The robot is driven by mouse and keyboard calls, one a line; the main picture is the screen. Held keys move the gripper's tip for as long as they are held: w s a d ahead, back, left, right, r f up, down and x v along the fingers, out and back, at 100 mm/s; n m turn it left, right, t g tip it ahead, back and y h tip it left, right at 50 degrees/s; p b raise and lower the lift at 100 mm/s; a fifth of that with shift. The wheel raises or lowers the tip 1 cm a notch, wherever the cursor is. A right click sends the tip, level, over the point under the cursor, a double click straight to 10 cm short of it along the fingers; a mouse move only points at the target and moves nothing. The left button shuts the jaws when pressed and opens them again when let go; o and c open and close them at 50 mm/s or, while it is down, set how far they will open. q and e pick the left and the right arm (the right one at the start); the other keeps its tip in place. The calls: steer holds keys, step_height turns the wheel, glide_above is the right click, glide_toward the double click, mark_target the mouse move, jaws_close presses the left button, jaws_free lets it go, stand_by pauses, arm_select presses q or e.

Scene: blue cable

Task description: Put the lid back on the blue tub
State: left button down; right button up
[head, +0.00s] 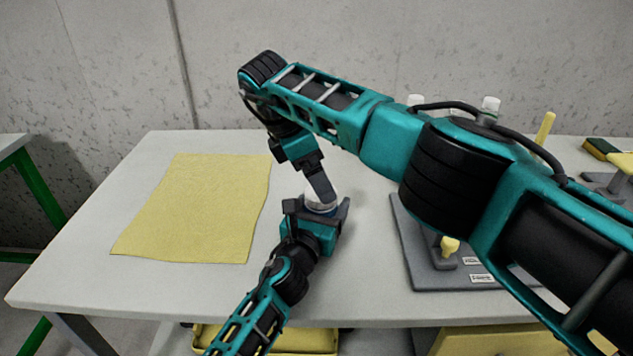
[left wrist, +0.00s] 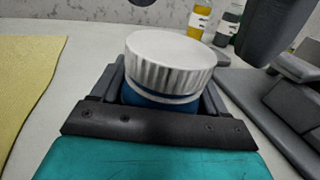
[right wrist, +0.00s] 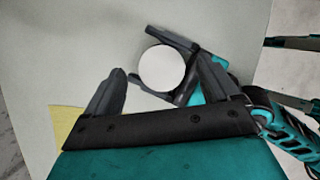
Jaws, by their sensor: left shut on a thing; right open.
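The blue tub (left wrist: 150,98) stands upright on the table between the fingers of my left gripper (head: 318,206), which is shut on it. The white ribbed lid (left wrist: 170,58) sits on top of the tub and looks about level; I cannot tell whether it is screwed tight. In the head view the tub and lid are mostly hidden by my grippers. My right gripper (head: 321,188) is open above the lid. In the right wrist view the round white lid top (right wrist: 162,68) shows between its spread fingers, and I cannot tell whether they touch it.
A yellow cloth (head: 195,210) lies flat on the left of the table. A grey board (head: 420,262) with fixtures is on the right, partly behind my right arm. Small bottles (left wrist: 198,20) stand at the back. A yellow bin (head: 300,342) is below the front edge.

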step_height(320, 180, up, 2)
steer(key=shift+c, duration=0.5)
